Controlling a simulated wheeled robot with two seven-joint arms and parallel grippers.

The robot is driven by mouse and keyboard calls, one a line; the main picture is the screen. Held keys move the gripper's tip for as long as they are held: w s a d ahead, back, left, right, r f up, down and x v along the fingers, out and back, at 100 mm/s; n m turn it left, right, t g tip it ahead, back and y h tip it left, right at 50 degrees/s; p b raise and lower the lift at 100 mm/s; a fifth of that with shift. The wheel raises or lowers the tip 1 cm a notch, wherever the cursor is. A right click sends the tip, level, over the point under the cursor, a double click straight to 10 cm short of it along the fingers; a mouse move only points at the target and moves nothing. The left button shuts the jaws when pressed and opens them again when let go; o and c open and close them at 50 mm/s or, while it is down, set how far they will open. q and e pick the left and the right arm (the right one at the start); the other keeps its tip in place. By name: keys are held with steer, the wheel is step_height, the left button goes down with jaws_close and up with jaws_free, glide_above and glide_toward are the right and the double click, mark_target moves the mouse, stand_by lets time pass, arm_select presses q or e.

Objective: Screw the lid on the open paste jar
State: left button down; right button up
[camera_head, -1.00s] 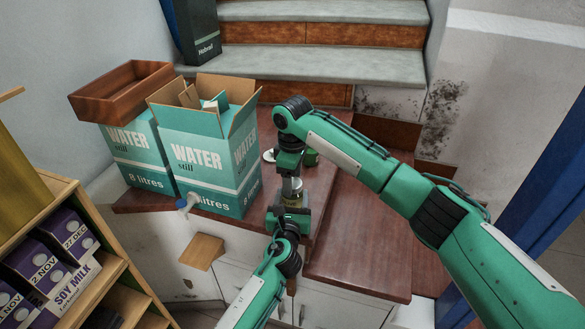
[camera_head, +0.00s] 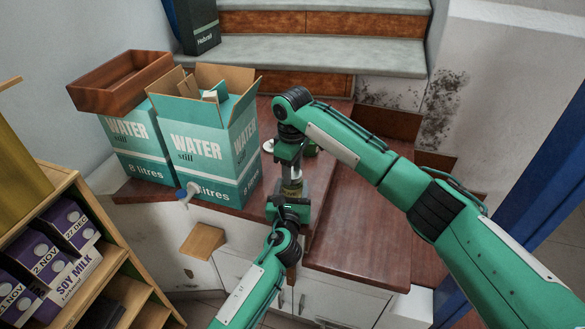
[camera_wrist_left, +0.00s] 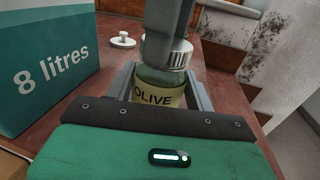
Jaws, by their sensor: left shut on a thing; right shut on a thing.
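The glass paste jar stands upright on the brown counter, with a cream label reading OLIVE (camera_wrist_left: 160,95); it also shows small in the head view (camera_head: 291,188). My left gripper (camera_head: 289,204) is shut around the jar's body, one finger on each side. A white ribbed lid (camera_wrist_left: 182,54) is at the top of the jar, in line with its mouth. My right gripper (camera_head: 290,172) reaches down from above and is shut on this lid, partly hiding it. I cannot tell whether the lid's threads have caught.
A white lid-like piece with a knob (camera_wrist_left: 123,41) lies on the counter behind the jar. Green water boxes (camera_head: 205,150) stand close on the left, one with a tap (camera_head: 187,194). A small green object (camera_head: 311,148) is behind my right gripper. The lower counter (camera_head: 360,240) at right is clear.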

steer(key=o, duration=1.2)
steer(key=shift+c, duration=0.2)
step_height(320, 180, up, 12)
arm_select(q)
steer(key=shift+c, duration=2.2)
jaws_free()
steer(key=s+a, duration=0.1)
steer(key=s, duration=1.2)
steer(key=shift+s+a, duration=0.2)
steer(key=shift+s, duration=0.15)
arm_select(e)
steer(key=shift+r, duration=0.15)
